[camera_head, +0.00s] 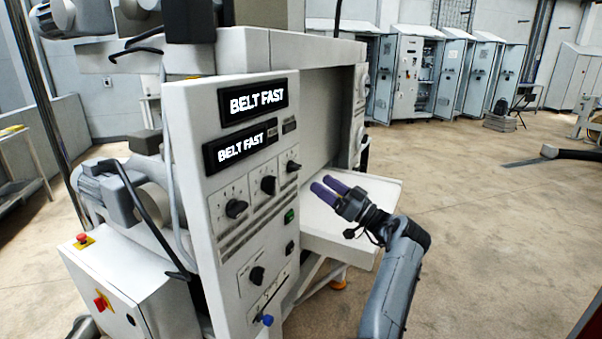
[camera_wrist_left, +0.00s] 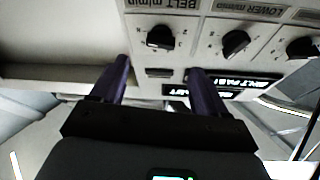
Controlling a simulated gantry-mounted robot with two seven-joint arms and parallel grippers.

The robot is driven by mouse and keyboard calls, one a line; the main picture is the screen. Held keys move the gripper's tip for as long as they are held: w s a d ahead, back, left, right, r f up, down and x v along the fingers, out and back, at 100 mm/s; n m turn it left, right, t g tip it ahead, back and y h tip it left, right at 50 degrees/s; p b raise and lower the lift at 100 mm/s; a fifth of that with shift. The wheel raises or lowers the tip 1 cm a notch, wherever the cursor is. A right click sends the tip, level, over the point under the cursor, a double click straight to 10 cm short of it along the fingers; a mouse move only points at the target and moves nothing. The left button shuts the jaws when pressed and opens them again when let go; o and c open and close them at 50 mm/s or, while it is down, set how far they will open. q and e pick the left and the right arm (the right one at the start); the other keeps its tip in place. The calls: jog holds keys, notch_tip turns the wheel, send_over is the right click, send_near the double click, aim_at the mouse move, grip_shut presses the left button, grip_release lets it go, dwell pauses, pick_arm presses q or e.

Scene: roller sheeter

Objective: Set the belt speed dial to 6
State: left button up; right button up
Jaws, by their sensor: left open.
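The belt speed dial is a black knob (camera_wrist_left: 160,37) on the pale panel, by the upside-down "BELT m/min" label in the left wrist view. It appears to be the rightmost upper-row knob (camera_head: 292,166) in the head view. Its exact setting is too small to read. My left gripper (camera_head: 324,187) has purple fingers and stands apart from the panel, right of the knob in the head view. In the wrist view the open, empty fingers (camera_wrist_left: 159,66) point toward the panel, with the belt dial just beyond their gap. My right gripper is not in view.
The "LOWER m/min" knob (camera_wrist_left: 236,42) is beside the belt dial. Two lit displays, upper (camera_head: 252,100) and lower (camera_head: 240,147), read "BELT FAST". A pale tray (camera_head: 340,235) lies below my gripper. A green button (camera_head: 289,216) and a lower knob (camera_head: 257,275) sit beneath the dials.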

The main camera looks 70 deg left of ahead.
aim_at(299, 168)
pick_arm(q)
jog(key=x, duration=0.8)
jog(key=shift+s+a+r, duration=0.15)
jog(key=shift+s+a, duration=0.05)
jog(key=shift+a, duration=0.05)
jog(key=c, duration=1.1)
jog(key=shift+o, duration=0.2)
jog(key=shift+n, duration=0.3)
jog(key=n+b, duration=0.1)
jog(key=n+g+h+b, duration=0.1)
jog(key=n+b, duration=0.1)
jog(key=n+g+h+b, duration=0.1)
jog(key=b, duration=0.1)
jog(key=shift+f+n, duration=0.3)
jog(key=shift+n, duration=0.1)
jog(key=n+g+h+b, duration=0.1)
jog(key=n, duration=0.2)
jog(key=shift+r+b, duration=0.15)
jog(key=shift+b, duration=0.25)
jog(key=shift+r+n+g+h+b, duration=0.1)
jog(key=shift+n+g+h+b, duration=0.25)
jog(key=shift+n+g+h, duration=0.65)
jog(key=shift+n+t, duration=0.4)
jog(key=shift+n, duration=0.2)
